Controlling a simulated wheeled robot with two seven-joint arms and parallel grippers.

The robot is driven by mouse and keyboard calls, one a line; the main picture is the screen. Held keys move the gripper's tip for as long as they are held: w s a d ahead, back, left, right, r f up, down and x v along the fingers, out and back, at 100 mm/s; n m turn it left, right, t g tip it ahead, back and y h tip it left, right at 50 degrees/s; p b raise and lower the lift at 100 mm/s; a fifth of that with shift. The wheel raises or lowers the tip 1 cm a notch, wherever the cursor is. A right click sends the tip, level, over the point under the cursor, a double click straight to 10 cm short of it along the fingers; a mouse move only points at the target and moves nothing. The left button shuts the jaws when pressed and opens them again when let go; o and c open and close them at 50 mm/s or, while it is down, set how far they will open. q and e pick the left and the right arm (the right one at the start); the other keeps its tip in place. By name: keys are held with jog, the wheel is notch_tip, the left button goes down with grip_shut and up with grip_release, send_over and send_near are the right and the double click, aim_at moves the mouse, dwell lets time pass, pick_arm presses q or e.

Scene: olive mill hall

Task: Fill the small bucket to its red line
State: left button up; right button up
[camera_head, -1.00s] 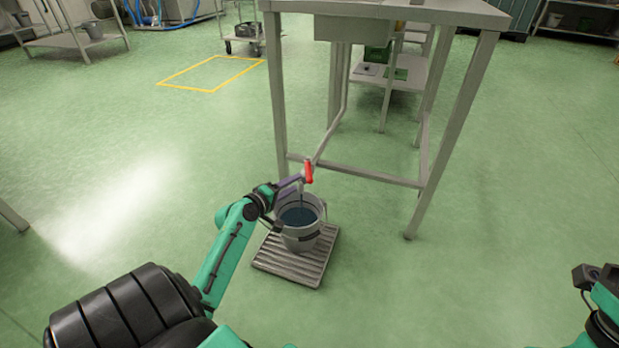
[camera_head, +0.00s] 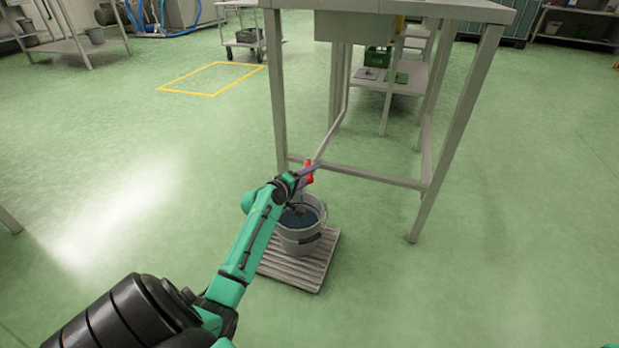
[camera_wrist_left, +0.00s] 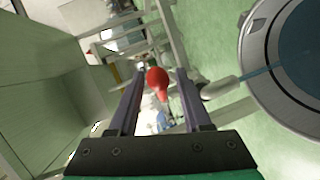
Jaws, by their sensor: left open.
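The small grey bucket (camera_head: 302,239) stands upright on a slatted grate under the tap, with dark bluish water (camera_head: 311,214) inside. No red line shows on its visible sides. The tap's red handle (camera_head: 309,177) is partly hidden behind my left gripper (camera_head: 311,170) in the head view. In the left wrist view the handle (camera_wrist_left: 157,80) lies between the two fingers of my left gripper (camera_wrist_left: 161,72), which is open. A thin bluish stream (camera_wrist_left: 257,71) runs from the pale spout (camera_wrist_left: 220,87) into the bucket (camera_wrist_left: 247,52). My right gripper is out of view.
The slatted grate (camera_head: 305,270) lies on the green floor. A tall metal stand (camera_head: 456,140) with a pipe down to the tap rises behind the bucket, its legs close by. A yellow floor outline (camera_head: 212,94) and a cart (camera_head: 243,40) are farther back. The floor at right is clear.

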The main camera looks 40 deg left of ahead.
pick_arm(q)
jog(key=shift+c, duration=0.3)
grip_shut()
jog(key=shift+f, duration=0.1)
dwell(1.0)
